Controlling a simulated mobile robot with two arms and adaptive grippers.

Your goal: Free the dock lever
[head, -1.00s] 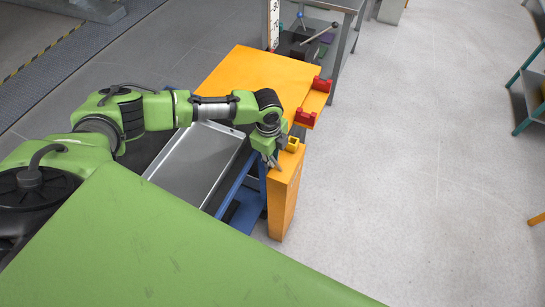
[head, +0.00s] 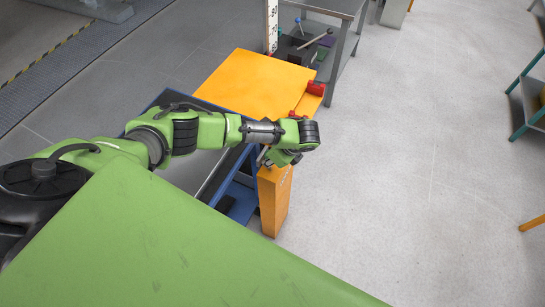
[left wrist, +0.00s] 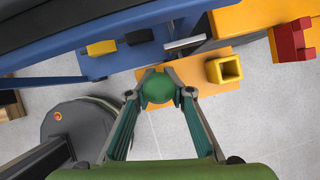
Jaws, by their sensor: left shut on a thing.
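A round green knob (left wrist: 157,88), which looks like the end of the dock lever, sits between the fingertips of my left gripper (left wrist: 160,80) in the left wrist view. The fingers press on it from both sides. Its shaft is hidden. An orange post (head: 274,204) stands below my left gripper (head: 266,160) in the head view; its top shows behind the knob in the left wrist view. A yellow square socket (left wrist: 223,69) is on the orange part, to the right of the knob. My right gripper is in neither view.
An orange tabletop (head: 256,85) with red brackets (head: 316,88) lies beyond my arm, beside a blue-framed cart (head: 241,202). A grey metal table (head: 340,12) stands at the back.

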